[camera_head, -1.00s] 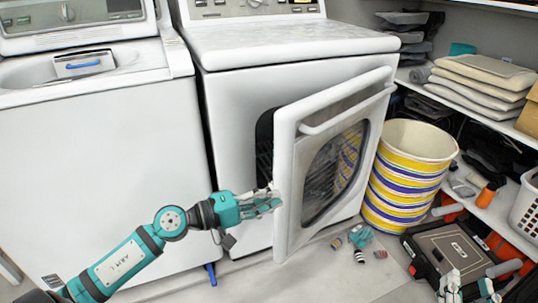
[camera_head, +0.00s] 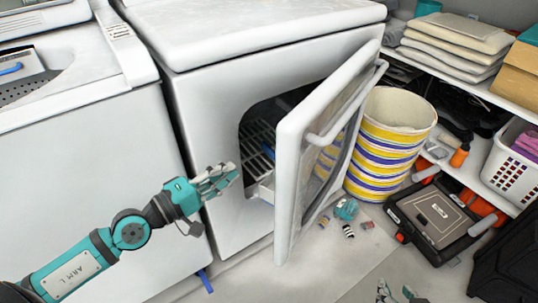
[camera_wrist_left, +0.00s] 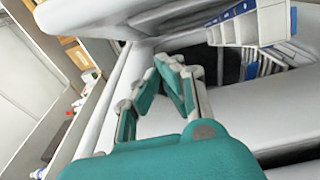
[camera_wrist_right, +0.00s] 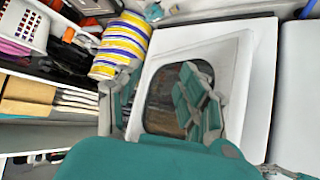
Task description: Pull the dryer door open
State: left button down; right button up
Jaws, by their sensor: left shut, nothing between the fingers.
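The white dryer (camera_head: 215,110) stands in the middle of the head view. Its door (camera_head: 291,175) is swung well out to the right, and the dark opening (camera_head: 258,122) with a rack inside shows. The door's bar handle (camera_head: 345,105) is on its outer face. My left gripper (camera_head: 232,172) is shut and empty, in front of the dryer, left of the door and apart from its edge. Its closed fingers show in the left wrist view (camera_wrist_left: 172,68). My right gripper (camera_head: 395,294) is low at the bottom edge; its fingers are spread in the right wrist view (camera_wrist_right: 160,95), facing the door window (camera_wrist_right: 165,85).
A striped basket (camera_head: 388,145) stands close behind the door. A black case (camera_head: 435,220) and small items (camera_head: 347,208) lie on the floor to the right. Shelving with folded cloths (camera_head: 458,45) and a white basket (camera_head: 515,165) lines the right. A washer (camera_head: 90,180) stands left.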

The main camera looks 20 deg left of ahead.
pick_arm(q)
jog(key=w+d+p, duration=0.4)
jog(key=w+d, duration=0.2)
jog(key=d, duration=0.2)
jog(key=shift+w+d, duration=0.2)
pick_arm(e)
jog(key=s+d+f+g+h, duration=0.1)
jog(key=s+d+f+g, duration=0.2)
jog(key=s+g, duration=0.3)
jog(key=s, duration=0.4)
jog(key=shift+d+h, duration=0.15)
jog(key=shift+h, duration=0.15)
